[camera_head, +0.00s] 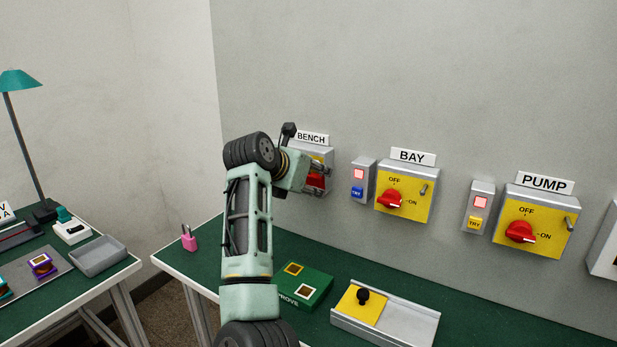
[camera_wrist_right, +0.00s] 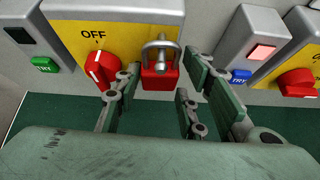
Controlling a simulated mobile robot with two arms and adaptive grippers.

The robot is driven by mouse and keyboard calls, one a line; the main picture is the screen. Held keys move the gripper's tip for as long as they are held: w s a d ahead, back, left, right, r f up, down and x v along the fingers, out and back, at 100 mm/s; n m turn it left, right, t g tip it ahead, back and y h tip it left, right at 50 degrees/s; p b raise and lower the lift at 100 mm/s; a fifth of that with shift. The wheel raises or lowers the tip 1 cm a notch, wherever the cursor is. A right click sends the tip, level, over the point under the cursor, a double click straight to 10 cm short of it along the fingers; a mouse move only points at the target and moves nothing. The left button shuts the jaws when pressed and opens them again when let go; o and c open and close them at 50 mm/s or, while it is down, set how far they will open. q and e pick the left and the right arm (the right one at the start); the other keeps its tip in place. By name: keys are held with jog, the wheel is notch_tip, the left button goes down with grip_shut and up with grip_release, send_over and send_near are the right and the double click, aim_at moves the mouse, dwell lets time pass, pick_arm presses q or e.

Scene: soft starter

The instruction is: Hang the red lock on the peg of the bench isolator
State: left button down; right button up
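The bench isolator (camera_wrist_right: 70,20) is a yellow-faced grey box on the wall; its red knob (camera_wrist_right: 101,70) points to OFF. The red lock (camera_wrist_right: 160,78) hangs upright at the isolator's peg (camera_wrist_right: 162,42), right of the knob. Its grey shackle (camera_wrist_right: 149,54) appears looped around the peg, though close overlap hides the exact contact. My right gripper (camera_wrist_right: 165,85) is open, its fingers on either side of the lock with gaps visible. In the head view, my right gripper (camera_head: 320,176) covers much of the bench isolator (camera_head: 325,148). My left gripper is out of view.
The bay isolator (camera_head: 405,190) and its lamp box (camera_head: 362,180) are to the right, with the pump isolator (camera_head: 537,225) farther along. On the green bench below are a pink lock (camera_head: 189,241), a green box (camera_head: 310,284) and a grey tray (camera_head: 415,325).

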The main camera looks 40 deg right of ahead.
jog(key=o, duration=0.4)
jog(key=shift+w+d+f, duration=0.1)
jog(key=shift+d+f, duration=0.05)
jog(key=shift+d, duration=0.15)
jog(key=shift+c, duration=0.2)
jog(key=shift+a+r, duration=0.2)
jog(key=shift+a, duration=0.05)
